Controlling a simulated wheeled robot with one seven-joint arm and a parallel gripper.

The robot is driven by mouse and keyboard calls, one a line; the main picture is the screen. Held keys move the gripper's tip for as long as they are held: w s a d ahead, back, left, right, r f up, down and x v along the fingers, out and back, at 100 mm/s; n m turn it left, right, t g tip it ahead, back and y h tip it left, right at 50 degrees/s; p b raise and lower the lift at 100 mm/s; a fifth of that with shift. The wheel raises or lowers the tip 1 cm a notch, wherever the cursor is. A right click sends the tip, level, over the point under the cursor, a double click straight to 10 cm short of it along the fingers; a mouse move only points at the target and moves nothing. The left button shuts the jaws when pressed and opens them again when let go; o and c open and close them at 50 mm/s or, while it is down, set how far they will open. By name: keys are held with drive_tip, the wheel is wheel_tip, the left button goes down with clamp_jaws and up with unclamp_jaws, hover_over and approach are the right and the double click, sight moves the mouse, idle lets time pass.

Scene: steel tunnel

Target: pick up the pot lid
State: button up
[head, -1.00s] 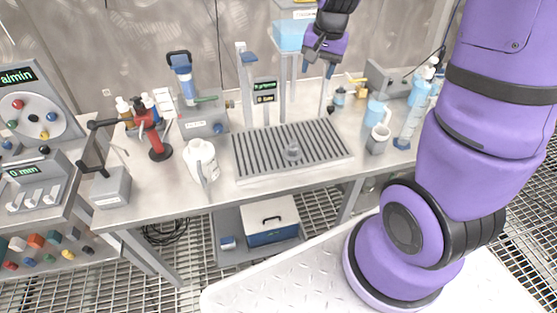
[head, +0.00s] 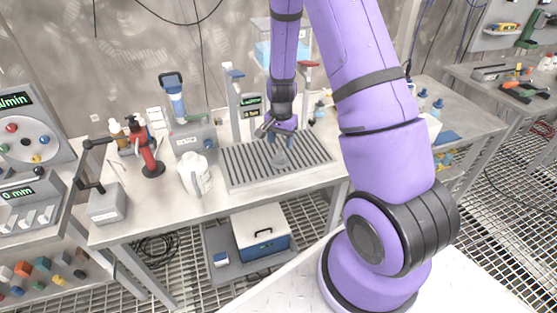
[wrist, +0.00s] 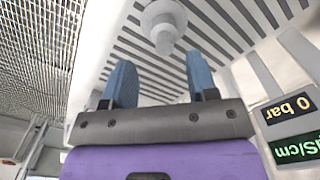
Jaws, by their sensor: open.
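The pot lid is a small, pale round lid with a knob, lying on the ribbed grey drain tray (head: 236,181). In the head view the lid (head: 280,159) sits near the middle of the tray. In the wrist view the lid (wrist: 163,17) is at the top, with its knob towards my fingers and its upper edge near the frame's border. My gripper (head: 276,137) is just above the lid in the head view, open and empty. In the wrist view the two blue fingers of my gripper (wrist: 160,72) are spread apart, with the knob beyond the gap between them.
A post with a display (head: 249,105) rises behind the tray. In the wrist view, lit displays (wrist: 290,106) are close on the right.

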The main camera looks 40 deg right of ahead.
sight(280, 150)
drive_tip(key=shift+w+f, duration=0.2)
drive_tip(key=shift+f, duration=1.15)
drive_tip(key=shift+w+f, duration=0.15)
drive_tip(key=shift+f, duration=1.2)
drive_tip(key=c, duration=0.8)
drive_tip(key=shift+o, duration=0.2)
drive_tip(key=shift+d+r, duration=0.1)
